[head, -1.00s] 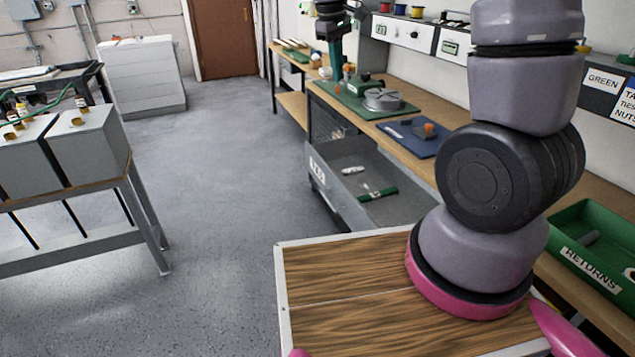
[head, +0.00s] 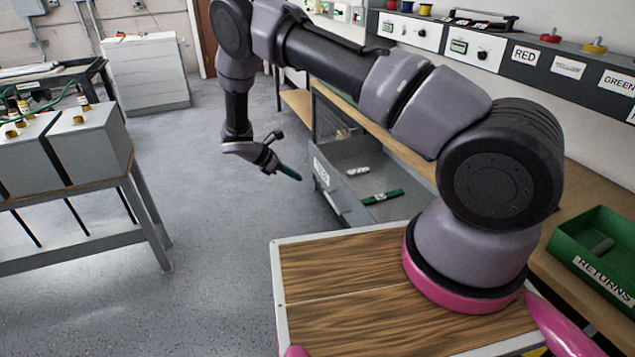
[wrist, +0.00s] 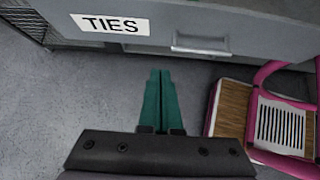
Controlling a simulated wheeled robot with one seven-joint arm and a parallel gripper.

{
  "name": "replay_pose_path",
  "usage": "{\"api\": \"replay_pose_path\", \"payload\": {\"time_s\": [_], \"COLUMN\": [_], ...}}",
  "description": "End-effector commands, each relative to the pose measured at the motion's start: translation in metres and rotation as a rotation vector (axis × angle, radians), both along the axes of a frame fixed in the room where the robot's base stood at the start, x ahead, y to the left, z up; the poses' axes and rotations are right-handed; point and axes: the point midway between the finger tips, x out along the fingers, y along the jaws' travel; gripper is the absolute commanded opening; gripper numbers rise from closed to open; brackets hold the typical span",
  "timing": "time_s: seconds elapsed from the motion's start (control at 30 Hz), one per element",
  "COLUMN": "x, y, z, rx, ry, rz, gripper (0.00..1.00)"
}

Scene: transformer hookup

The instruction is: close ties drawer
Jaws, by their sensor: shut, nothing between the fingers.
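The ties drawer (head: 333,201) is a grey drawer pulled out from under the workbench in the head view. A small white item and a green item lie inside it. In the wrist view its front (wrist: 215,22) crosses the top, with a TIES label at left and a metal handle (wrist: 200,43) right of it. My gripper (head: 290,173) hangs over the floor just in front of the drawer front, left of it in the head view. Its green fingers (wrist: 158,80) are together and empty, pointing toward the drawer front, apart from it as far as I can tell.
The wooden workbench (head: 420,170) runs along the right, with a green RETURNS bin (head: 598,245) on it. Grey transformer boxes (head: 88,142) stand on a stand at the left. The floor (head: 215,240) between is clear.

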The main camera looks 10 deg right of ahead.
Motion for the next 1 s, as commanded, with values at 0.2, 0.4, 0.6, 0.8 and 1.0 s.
{"api": "replay_pose_path", "payload": {"time_s": [0.2,0.4,0.6,0.8,1.0], "x": [0.003,0.009,0.016,0.021,0.022], "y": [-0.021,-0.052,-0.081,-0.102,-0.108], "z": [-0.02,-0.051,-0.069,-0.069,-0.069], "rx": [-0.003,-0.004,0.0,0.0,0.0], "ry": [0.001,0.002,-0.001,-0.002,-0.002], "rz": [-0.004,-0.003,-0.005,-0.002,-0.002], "gripper": [0.0,0.0,0.0,0.0,0.0]}}
